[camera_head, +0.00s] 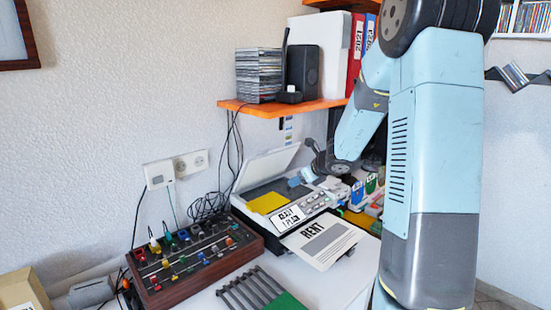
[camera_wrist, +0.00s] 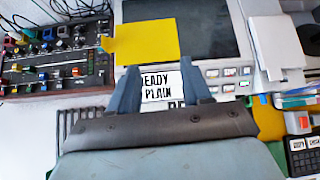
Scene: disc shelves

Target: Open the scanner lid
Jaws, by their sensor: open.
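The scanner (camera_head: 318,212) is a white machine on the desk. Its pale lid (camera_head: 266,168) stands raised and tilted back toward the wall, hinged along the rear. The dark glass under it is uncovered, and a yellow sheet (camera_head: 267,203) lies on its left part. In the wrist view the glass (camera_wrist: 222,28) and the yellow sheet (camera_wrist: 147,43) show beyond my fingers; the lid is out of that view. My gripper (camera_wrist: 160,86) is open and empty, its fingers spread above the scanner's front panel and its label. In the head view my arm hides part of the scanner's right side.
A brown mixer box (camera_head: 190,262) with colored knobs and cables stands left of the scanner. A printed sheet (camera_head: 325,240) sticks out in front, near a dark slatted rack (camera_head: 262,292). An orange shelf (camera_head: 285,107) with discs and binders overhangs the back.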

